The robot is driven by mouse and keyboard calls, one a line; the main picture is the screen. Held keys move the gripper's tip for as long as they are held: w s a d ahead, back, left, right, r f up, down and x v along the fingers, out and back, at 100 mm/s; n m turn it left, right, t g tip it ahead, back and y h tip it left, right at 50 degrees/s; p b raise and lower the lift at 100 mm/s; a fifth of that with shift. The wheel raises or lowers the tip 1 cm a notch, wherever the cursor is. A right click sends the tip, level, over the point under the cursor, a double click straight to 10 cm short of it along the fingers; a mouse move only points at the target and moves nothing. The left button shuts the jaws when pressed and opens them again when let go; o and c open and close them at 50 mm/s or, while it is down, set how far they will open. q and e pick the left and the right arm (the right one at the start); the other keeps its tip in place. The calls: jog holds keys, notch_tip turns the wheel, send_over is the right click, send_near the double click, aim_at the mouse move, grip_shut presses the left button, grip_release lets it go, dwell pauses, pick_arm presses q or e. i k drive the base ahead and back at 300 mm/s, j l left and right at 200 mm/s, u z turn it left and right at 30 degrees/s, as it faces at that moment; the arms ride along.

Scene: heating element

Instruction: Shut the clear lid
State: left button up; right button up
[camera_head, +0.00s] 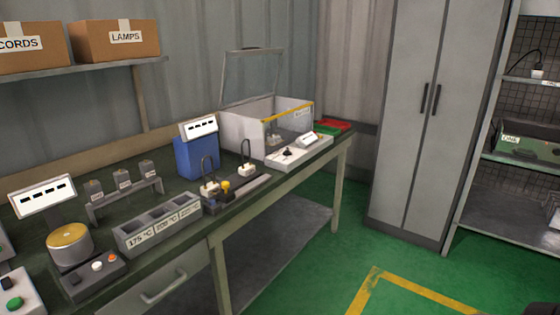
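The clear lid (252,76) stands raised and tilted back above a white box (242,133) at the far end of the workbench. It is a see-through panel with a thin grey frame. The box is open at the top and has a yellow strip (289,112) along its upper right edge. Something lies inside the box, too small to make out.
The workbench (200,262) holds a blue unit (196,155), a grey compartment tray (158,225), a white control panel (299,152) before the box and red and green trays (333,125). A grey cabinet (420,130) stands right. The green floor (335,220) before the bench is clear.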

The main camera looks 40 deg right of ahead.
aim_at(250, 75)
jog(key=i+l+z, duration=0.2)
jog(key=z, duration=0.15)
jog(key=i+l+z, duration=0.1)
jog(key=i+z, duration=0.25)
jog(key=i+l+z, duration=0.1)
jog(key=z, duration=0.2)
jog(key=i, duration=0.1)
